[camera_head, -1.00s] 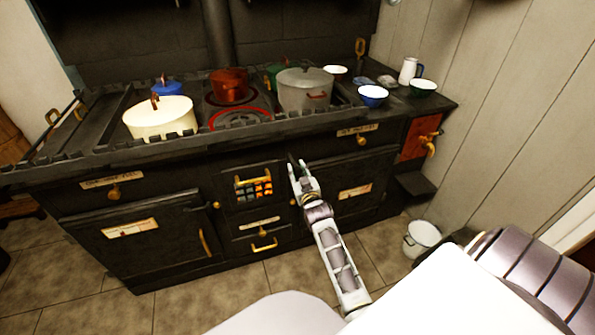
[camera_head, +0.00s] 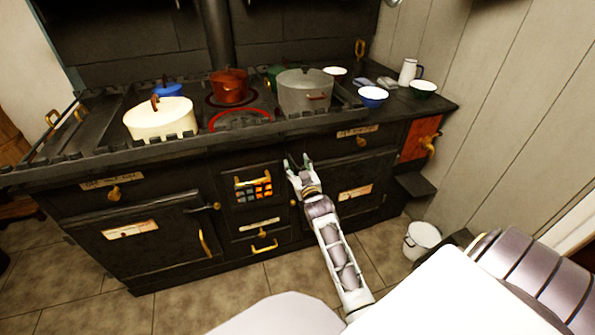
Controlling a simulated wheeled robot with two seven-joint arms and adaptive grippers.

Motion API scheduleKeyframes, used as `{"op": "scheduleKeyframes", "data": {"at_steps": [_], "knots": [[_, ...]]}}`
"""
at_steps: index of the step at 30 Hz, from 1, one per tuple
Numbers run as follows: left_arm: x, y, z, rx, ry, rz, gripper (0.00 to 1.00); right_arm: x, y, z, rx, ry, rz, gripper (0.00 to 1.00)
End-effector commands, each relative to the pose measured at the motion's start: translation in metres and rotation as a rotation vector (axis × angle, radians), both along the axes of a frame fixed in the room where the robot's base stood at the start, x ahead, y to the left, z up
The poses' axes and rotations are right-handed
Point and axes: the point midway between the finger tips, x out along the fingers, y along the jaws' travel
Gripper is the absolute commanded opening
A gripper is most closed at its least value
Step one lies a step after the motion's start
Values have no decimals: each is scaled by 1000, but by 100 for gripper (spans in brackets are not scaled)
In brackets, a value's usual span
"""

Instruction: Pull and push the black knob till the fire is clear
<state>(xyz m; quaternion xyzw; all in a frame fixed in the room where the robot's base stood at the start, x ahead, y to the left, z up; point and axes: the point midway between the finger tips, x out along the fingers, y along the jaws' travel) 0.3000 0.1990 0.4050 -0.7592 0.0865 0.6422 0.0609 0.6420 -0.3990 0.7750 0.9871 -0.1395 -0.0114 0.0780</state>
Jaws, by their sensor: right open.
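The black range (camera_head: 145,185) fills the middle of the view, with a small firebox door (camera_head: 252,206) in its front. Orange fire (camera_head: 264,189) shows behind the grate in that door. I cannot make out a black knob; brass knobs (camera_head: 114,193) and handles show on the range front. My right gripper (camera_head: 298,164) is open and empty, at the upper right of the firebox door, its fingers pointing toward the range front. Whether it touches anything I cannot tell. My left gripper is not in view.
A cream pot (camera_head: 160,122), a red pot (camera_head: 231,88) and a grey pot (camera_head: 304,97) stand on the range top. A blue bowl (camera_head: 372,97) and a white jug (camera_head: 408,71) stand at right. A white bucket (camera_head: 421,240) is on the floor (camera_head: 215,300), right.

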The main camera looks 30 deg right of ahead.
Motion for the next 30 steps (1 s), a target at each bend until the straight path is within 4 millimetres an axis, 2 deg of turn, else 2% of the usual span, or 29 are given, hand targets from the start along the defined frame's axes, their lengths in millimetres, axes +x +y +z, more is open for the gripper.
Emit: {"op": "scheduleKeyframes", "data": {"at_steps": [9, 15, 27, 30], "knots": [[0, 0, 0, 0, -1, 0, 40, 0, 0, 47, -1, -3, 1, 53], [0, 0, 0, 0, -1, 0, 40, 0, 0, 65, -2, -2, 0, 53], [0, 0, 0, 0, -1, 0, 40, 0, 0, 69, 0, 0, 1, 53], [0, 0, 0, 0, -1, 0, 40, 0, 1, 69, 0, 1, 1, 41]]}}
